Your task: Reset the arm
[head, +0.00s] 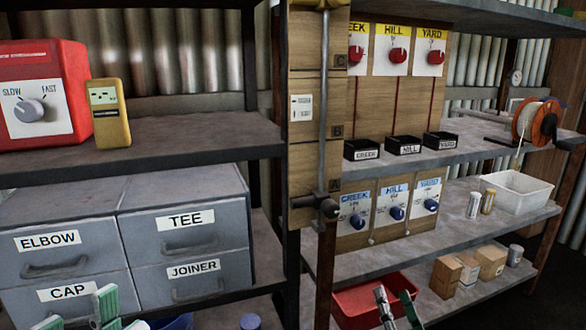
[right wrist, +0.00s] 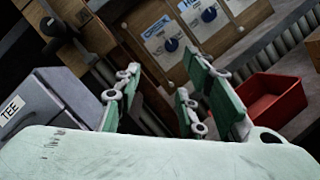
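A tall wooden board (head: 301,75) on the rack's middle post is marked A, B and C from bottom to top. A thin metal rod (head: 324,90) runs up its front. A dark arm-like piece with a round knob (head: 328,208) sits at the rod's lower end, near A. My right gripper (head: 397,296) is low in the head view, below and right of the knob, apart from it. In the right wrist view its green-padded fingers (right wrist: 160,85) are spread with nothing between them. My left gripper (head: 118,305) is at the lower left, partly cut off, before the CAP drawer.
Drawers (head: 185,230) and a red box with a dial (head: 45,95) fill the left shelves. Blue-knob panels (head: 395,208) stand right of the board. A red bin (head: 350,300) lies behind my right gripper. A white tub (head: 515,190) stands farther right.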

